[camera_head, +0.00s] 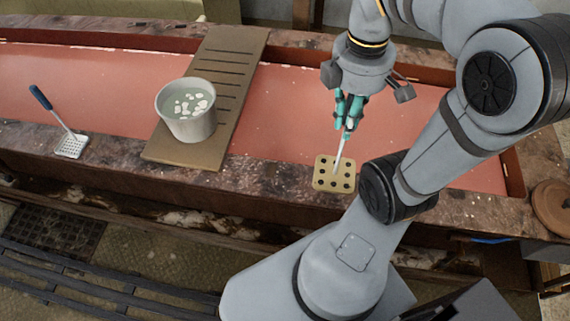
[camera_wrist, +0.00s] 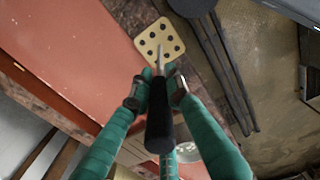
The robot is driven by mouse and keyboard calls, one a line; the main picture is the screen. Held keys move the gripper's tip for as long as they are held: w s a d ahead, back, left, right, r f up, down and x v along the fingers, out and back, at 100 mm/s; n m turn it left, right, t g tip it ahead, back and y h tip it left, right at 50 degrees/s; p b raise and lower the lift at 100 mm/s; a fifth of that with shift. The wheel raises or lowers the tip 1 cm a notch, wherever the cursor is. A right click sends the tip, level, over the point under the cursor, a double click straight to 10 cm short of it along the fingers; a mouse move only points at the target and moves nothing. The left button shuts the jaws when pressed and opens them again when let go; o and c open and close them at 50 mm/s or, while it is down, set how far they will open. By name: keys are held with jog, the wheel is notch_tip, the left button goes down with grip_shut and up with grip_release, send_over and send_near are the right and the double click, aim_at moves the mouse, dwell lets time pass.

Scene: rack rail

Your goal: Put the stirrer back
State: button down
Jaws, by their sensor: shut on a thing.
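The stirrer (camera_head: 338,154) is a thin pale rod, held steeply with its lower end down. Its dark handle (camera_wrist: 160,122) shows between my fingers in the wrist view. My gripper (camera_head: 348,127) has green fingers and is shut on the stirrer. A tan square block (camera_head: 321,180) with several dark holes lies on the stone edge below my gripper; it also shows in the wrist view (camera_wrist: 148,41). The stirrer's lower end overlaps the block in both views. I cannot tell whether it is in a hole or above one.
A pale pot (camera_head: 190,128) with liquid and white pieces stands on a slotted wooden board (camera_head: 190,153) to the left. A blue-handled perforated skimmer (camera_head: 70,147) rests farther left. A round brown wooden thing (camera_head: 552,206) is at the right edge. The red basin surface (camera_head: 285,110) is mostly clear.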

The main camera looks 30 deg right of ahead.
jog(key=w+a+f, duration=0.7)
jog(key=f, duration=0.3)
jog(key=shift+w, duration=0.25)
jog(key=shift+f, duration=0.2)
jog(key=c, duration=2.1)
grip_release()
jog(key=shift+f, duration=0.1)
jog(key=o, duration=0.4)
jog(key=shift+o, duration=0.2)
notch_tip(320, 180, up, 12)
jog(key=p, duration=0.1)
jog(key=shift+r, duration=0.25)
